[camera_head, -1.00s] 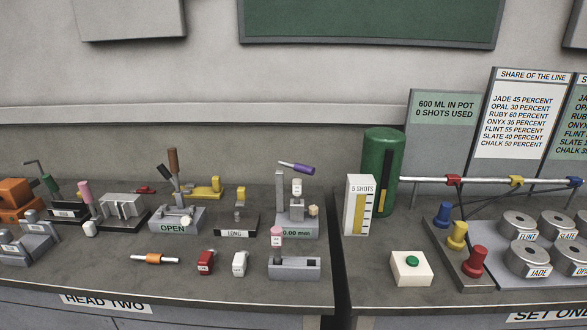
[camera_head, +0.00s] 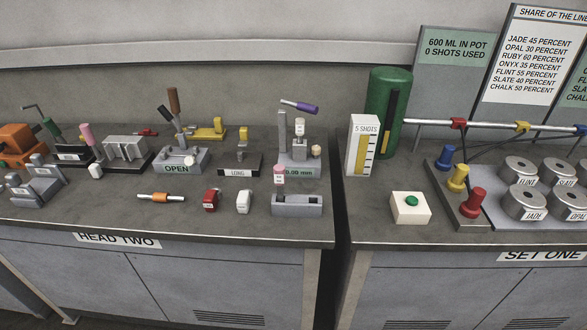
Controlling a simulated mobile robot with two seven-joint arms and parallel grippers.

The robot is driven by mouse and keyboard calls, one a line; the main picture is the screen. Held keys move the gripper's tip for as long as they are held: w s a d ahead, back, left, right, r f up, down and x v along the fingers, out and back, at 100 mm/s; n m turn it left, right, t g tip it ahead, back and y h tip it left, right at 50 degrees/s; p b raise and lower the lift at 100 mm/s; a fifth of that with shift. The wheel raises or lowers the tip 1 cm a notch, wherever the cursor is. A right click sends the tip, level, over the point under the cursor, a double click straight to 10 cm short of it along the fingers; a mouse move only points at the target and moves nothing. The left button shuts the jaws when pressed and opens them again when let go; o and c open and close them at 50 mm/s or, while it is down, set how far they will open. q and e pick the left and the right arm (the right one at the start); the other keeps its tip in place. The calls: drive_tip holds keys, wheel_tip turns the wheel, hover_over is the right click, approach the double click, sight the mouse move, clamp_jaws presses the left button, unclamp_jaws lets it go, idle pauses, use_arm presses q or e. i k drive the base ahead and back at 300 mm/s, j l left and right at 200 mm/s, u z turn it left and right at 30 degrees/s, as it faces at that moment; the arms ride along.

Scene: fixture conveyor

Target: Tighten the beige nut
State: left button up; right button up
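A small beige piece (camera_head: 316,151), which looks like the beige nut, sits on the right side of a grey fixture (camera_head: 283,140) on the left bench. It is too small to tell its thread or how tight it is. The fixture has an upright post, a white block (camera_head: 299,127) and a purple-handled lever (camera_head: 300,107) on top. Its green display (camera_head: 302,170) seems to read 0.00 mm. A pink-topped piece (camera_head: 279,173) stands in front of the display. Neither of my grippers is in view.
A grey block (camera_head: 297,205), a white block (camera_head: 244,202), a red block (camera_head: 210,200) and an orange-banded rod (camera_head: 162,197) lie along the front. A fixture marked OPEN (camera_head: 176,168) stands left. A gap separates the benches; a green cylinder (camera_head: 386,95) stands on the right one.

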sight(316, 149)
drive_tip(key=l+z, duration=0.15)
drive_tip(key=l, duration=0.45)
drive_tip(key=l+z, duration=0.1)
drive_tip(key=l, duration=0.5)
drive_tip(key=i+l+z, duration=0.15)
drive_tip(key=l, duration=0.45)
